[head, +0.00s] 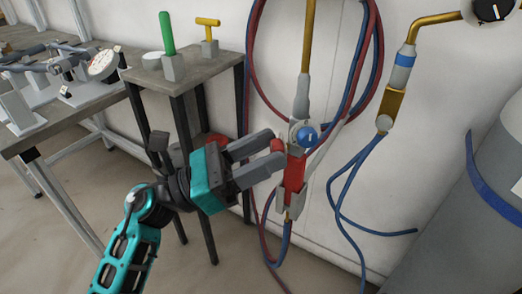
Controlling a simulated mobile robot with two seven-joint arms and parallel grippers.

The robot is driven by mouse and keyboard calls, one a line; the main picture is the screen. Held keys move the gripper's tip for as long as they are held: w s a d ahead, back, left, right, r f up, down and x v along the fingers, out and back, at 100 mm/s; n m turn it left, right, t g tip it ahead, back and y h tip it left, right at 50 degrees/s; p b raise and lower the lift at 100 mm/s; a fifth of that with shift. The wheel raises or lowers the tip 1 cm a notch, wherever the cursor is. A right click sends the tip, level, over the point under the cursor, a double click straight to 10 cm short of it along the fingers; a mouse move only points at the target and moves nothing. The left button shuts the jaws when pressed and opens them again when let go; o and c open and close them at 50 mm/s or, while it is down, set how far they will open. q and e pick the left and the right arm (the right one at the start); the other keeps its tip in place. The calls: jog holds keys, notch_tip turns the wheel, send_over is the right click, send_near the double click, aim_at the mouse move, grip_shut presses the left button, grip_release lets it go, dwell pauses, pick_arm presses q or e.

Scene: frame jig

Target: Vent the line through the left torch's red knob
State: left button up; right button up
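The left torch (292,180) hangs upright on the white wall, with a brass tube on top and a red body. Its blue knob (306,136) faces out on the right side of the grey valve block. Its red knob (278,147) is on the left side, partly hidden by my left gripper (277,147). The fingers of my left gripper are on either side of the red knob, and it fills the gap between their tips. My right gripper is not in view.
A second torch (391,105) with a blue band hangs to the right, with blue hoses below. A grey cylinder (492,220) stands at the right edge. A small stand (205,65) holds green-handled and yellow-handled tools. Red and blue hoses (255,70) loop behind the left torch.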

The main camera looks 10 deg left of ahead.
pick_arm(q)
grip_shut()
jog(key=shift+s+r+n+t+y+p, duration=0.15)
jog(key=shift+n+t+p, duration=0.1)
jog(key=shift+n+p, duration=0.3)
jog(key=shift+w+r+n+t+y+p, duration=0.15)
jog(key=shift+n+t+p, duration=0.1)
jog(key=shift+n+p, duration=0.3)
jog(key=shift+s+n+t+p, duration=0.15)
jog(key=shift+n+t+p, duration=0.15)
jog(key=shift+n+p, duration=0.45)
jog(key=n+t+y+p, duration=0.1)
jog(key=n, duration=0.2)
jog(key=shift+d+p, duration=0.1)
jog(key=shift+p, duration=0.2)
jog(key=shift+f+n+t+y+p, duration=0.2)
jog(key=shift+n+t+y+p, duration=0.25)
jog(key=shift+n, duration=0.4)
jog(key=shift+o, duration=0.8)
grip_release()
